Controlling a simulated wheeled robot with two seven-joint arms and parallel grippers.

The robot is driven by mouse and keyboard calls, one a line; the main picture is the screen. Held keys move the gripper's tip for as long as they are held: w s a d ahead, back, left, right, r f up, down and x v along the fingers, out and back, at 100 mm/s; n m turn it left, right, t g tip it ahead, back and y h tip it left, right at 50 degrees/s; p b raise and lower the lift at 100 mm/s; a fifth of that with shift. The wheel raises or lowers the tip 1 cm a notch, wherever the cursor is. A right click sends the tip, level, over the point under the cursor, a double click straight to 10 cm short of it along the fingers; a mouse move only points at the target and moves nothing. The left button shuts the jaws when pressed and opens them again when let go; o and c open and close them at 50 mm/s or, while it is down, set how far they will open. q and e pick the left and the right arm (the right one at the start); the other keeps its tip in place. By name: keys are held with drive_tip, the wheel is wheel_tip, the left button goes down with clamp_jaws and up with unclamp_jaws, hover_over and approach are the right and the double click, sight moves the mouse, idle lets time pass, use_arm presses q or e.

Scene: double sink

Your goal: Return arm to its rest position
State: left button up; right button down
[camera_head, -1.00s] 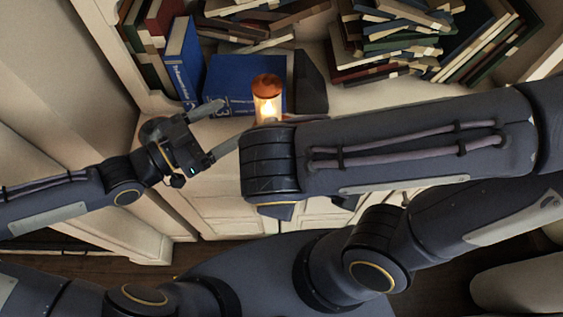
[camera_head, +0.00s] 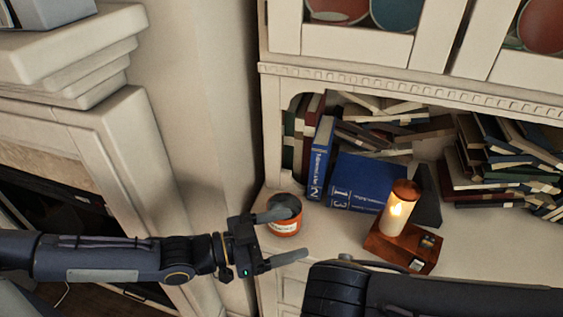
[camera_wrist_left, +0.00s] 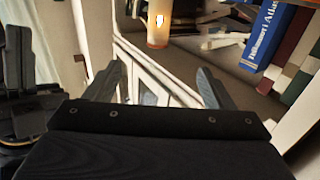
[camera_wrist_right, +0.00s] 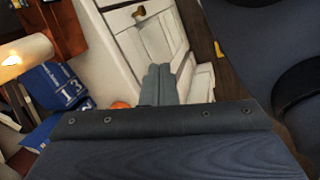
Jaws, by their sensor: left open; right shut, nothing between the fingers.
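My left gripper (camera_head: 297,233) reaches in from the left in the head view. It is open, and its fingers show apart with nothing between them in the left wrist view (camera_wrist_left: 162,72). In the head view its upper finger overlaps the edge of an orange jar (camera_head: 285,229); I cannot tell the gap between them. My right arm (camera_head: 430,293) crosses the lower right of the head view, its gripper hidden there. In the right wrist view my right gripper (camera_wrist_right: 158,70) has its fingers together and empty, with cabinet doors (camera_wrist_right: 148,40) beyond.
A lit candle (camera_head: 398,215) stands on a wooden box (camera_head: 400,245) on the cabinet top. Blue books (camera_head: 365,183) and a dark wedge (camera_head: 428,195) are behind it. Shelves hold piled books (camera_head: 500,160). A fireplace surround (camera_head: 115,130) is at the left.

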use_arm(q)
drive_tip(key=w+a+f+n+y, duration=0.1)
drive_tip(key=a+f+n+y, duration=0.2)
drive_tip(key=a+f+y, duration=0.35)
drive_tip(key=a+f+n+y+p, duration=0.15)
drive_tip(key=a+n+y, duration=0.25)
drive_tip(key=a+y, duration=0.4)
drive_tip(key=s+a+r+n+p, duration=0.1)
drive_tip(key=s+a+r+n, duration=0.2)
drive_tip(key=s+r+n, duration=0.1)
drive_tip(key=s+a+r+n+h, duration=0.1)
drive_tip(key=s+a+r+n, duration=0.2)
drive_tip(key=s+r+n, duration=0.2)
drive_tip(key=s+r, duration=0.2)
drive_tip(key=s, duration=0.2)
drive_tip(key=shift+s+t+p, duration=0.2)
drive_tip(key=shift+t+p, duration=0.1)
drive_tip(key=shift+p, duration=0.05)
use_arm(e)
drive_tip(key=w+d+r+m+t+y, duration=0.1)
drive_tip(key=d+r+m+y, duration=0.1)
drive_tip(key=d+m, duration=0.4)
drive_tip(key=w+d+r+m+t+y, duration=0.1)
drive_tip(key=d+m+y, duration=0.3)
drive_tip(key=d+m, duration=0.2)
drive_tip(key=shift+w+r+m, duration=0.3)
drive_tip(key=shift+w+r, duration=0.05)
use_arm(q)
drive_tip(key=shift+a, duration=0.1)
